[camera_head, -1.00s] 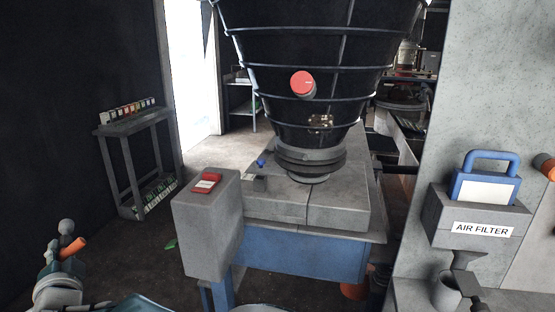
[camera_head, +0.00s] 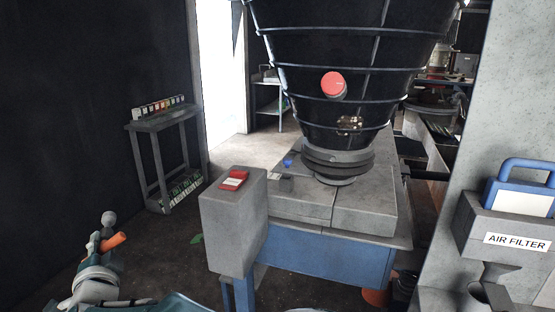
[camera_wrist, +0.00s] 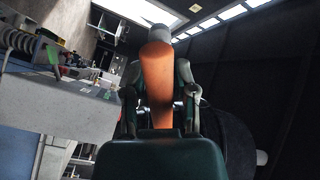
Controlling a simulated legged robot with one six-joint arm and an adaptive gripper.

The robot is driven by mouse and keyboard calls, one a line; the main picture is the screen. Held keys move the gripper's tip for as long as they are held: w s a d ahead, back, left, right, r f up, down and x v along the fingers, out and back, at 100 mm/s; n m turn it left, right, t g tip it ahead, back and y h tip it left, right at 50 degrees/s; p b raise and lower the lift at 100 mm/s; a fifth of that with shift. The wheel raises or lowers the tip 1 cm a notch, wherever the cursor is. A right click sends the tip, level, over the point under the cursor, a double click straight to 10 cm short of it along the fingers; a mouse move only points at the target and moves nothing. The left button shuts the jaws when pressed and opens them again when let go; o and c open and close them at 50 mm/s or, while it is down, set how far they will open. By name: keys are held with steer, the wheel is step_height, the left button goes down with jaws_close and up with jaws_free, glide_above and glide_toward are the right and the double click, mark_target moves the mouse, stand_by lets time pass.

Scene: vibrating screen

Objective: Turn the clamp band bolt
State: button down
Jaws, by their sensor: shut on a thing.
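My gripper (camera_wrist: 160,108) is shut on an orange-handled tool (camera_wrist: 156,72) with a rounded grey end, held between the two fingers in the wrist view. In the head view the orange handle (camera_head: 115,241) shows at the lower left, well away from the machine. The dark ringed collar (camera_head: 338,163) is at the foot of the big black hopper (camera_head: 330,60), on a grey block-topped blue stand. A clamp band bolt cannot be made out clearly at this size. A small blue piece (camera_head: 288,163) sits left of the collar.
A grey box with a red switch (camera_head: 234,180) stands at the stand's front left corner. A rack (camera_head: 160,125) is at the left wall. An air filter holder (camera_head: 515,242) is on the right wall.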

steer(key=s+d+m+t+h, duration=0.1)
steer(key=s+d+m+h, duration=0.1)
steer(key=d, duration=0.7)
steer(key=s+d+m+t+h, duration=0.1)
steer(key=s+d+m+h, duration=0.2)
steer(key=d, duration=0.7)
steer(key=shift+s+h, duration=1.2)
steer(key=shift+s, duration=0.1)
stand_by(4.8)
